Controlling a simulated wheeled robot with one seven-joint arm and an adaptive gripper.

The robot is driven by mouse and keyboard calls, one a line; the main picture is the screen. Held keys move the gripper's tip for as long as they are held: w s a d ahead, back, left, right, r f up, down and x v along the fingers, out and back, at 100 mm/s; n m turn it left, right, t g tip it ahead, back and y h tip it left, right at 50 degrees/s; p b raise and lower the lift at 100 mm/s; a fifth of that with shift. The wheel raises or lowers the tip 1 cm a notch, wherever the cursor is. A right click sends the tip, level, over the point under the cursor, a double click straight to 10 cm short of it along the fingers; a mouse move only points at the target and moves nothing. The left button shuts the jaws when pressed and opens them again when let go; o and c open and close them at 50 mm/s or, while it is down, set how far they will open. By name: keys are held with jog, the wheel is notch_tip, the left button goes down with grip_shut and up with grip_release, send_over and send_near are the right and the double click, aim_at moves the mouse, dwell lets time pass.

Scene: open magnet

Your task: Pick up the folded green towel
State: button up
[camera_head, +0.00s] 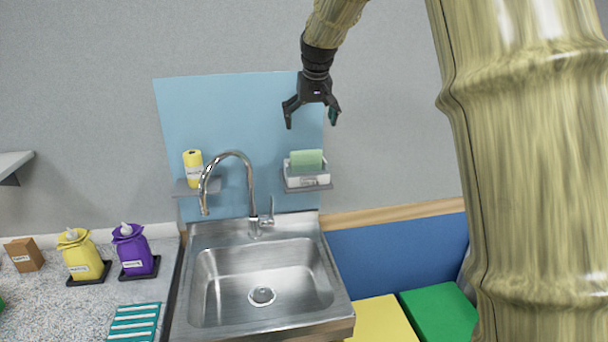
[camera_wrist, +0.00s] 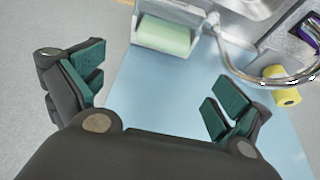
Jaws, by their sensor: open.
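The folded green towel (camera_head: 306,160) is pale green and stands upright in a white labelled holder (camera_head: 310,179) on a small grey wall shelf, right of the faucet. In the wrist view the towel (camera_wrist: 163,36) shows at the top, beyond my fingers. Its lower part is hidden in the holder in the head view. My gripper (camera_head: 311,120) hangs above the holder in the head view, fingers spread and pointing down. In the wrist view the gripper (camera_wrist: 155,88) has nothing between its fingers and is apart from the towel.
A steel faucet (camera_head: 250,190) rises left of the holder, above the sink (camera_head: 262,270). A yellow roll (camera_head: 193,163) stands on a second shelf. Yellow (camera_head: 80,256) and purple (camera_head: 131,249) bottles and a teal striped item (camera_head: 134,322) are on the counter. The blue wall panel (camera_head: 230,115) is behind.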

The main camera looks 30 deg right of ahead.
aim_at(307, 151)
jog(key=x, duration=0.7)
jog(key=shift+s+f+p, duration=0.25)
jog(key=shift+f+p, duration=0.1)
jog(key=shift+p, duration=0.05)
jog(key=shift+a+p+x, duration=0.15)
jog(key=shift+p+x, duration=0.5)
jog(key=shift+x, duration=0.6)
jog(key=shift+a+p+x, duration=0.1)
jog(key=shift+p+x, duration=0.55)
jog(key=shift+x, duration=0.55)
jog(key=shift+s+f, duration=0.1)
jog(key=shift+s, duration=0.05)
jog(key=c, duration=0.5)
